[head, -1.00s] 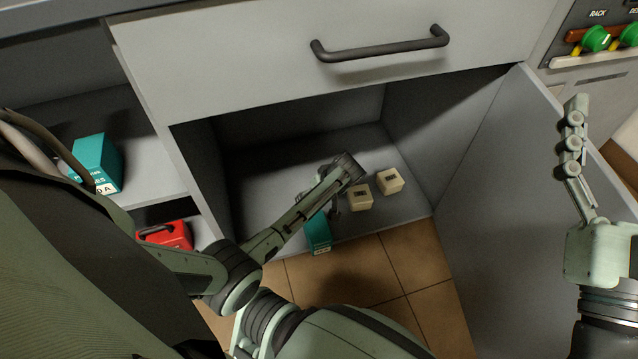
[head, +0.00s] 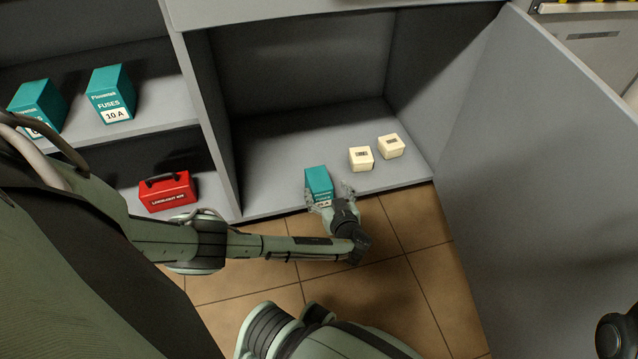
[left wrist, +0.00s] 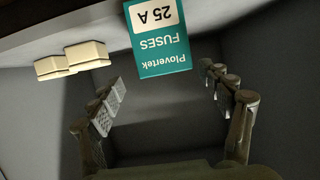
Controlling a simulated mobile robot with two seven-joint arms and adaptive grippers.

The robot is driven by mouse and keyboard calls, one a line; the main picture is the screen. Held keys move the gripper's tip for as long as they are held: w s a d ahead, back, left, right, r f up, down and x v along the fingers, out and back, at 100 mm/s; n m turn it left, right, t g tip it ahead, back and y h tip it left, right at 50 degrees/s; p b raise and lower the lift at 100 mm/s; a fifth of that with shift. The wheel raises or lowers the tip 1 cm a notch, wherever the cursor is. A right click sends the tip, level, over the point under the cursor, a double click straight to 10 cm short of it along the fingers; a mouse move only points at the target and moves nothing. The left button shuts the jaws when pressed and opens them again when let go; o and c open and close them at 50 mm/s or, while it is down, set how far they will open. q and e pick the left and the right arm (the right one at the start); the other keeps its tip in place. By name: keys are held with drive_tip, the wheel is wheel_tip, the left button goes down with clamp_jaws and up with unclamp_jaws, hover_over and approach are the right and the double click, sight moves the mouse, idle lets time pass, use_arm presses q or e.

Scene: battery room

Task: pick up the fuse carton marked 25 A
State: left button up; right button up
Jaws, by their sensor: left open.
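The teal fuse carton marked 25 A (head: 319,181) stands near the front edge of the cabinet floor. In the left wrist view the carton (left wrist: 160,52) shows upside down, with "Plovertek FUSES" and "25 A" readable. My left gripper (head: 331,195) is just in front of the carton in the head view, its fingers spread. In the wrist view the empty left fingers (left wrist: 163,80) stand apart on either side below the carton, not closed on it. The gripper partly hides the carton's lower front in the head view. My right gripper is out of view.
Two cream boxes (head: 361,159) (head: 390,146) stand right of the carton. The open door (head: 540,150) bounds the right. On the left shelves are a 10 A carton (head: 110,92), another teal carton (head: 40,105) and a red lockout kit (head: 168,191).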

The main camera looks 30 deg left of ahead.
sight(321, 184)
use_arm(q)
drive_tip(key=x, duration=0.2)
drive_tip(key=b+x, duration=0.1)
drive_tip(key=x, duration=0.3)
drive_tip(key=shift+s+a+b, duration=0.25)
drive_tip(key=shift+a+b, duration=0.1)
drive_tip(key=shift+b, duration=0.05)
drive_tip(key=shift+c, duration=0.3)
drive_tip(key=c, duration=1.4)
drive_tip(key=shift+r, duration=0.1)
drive_tip(key=shift+c, duration=1.2)
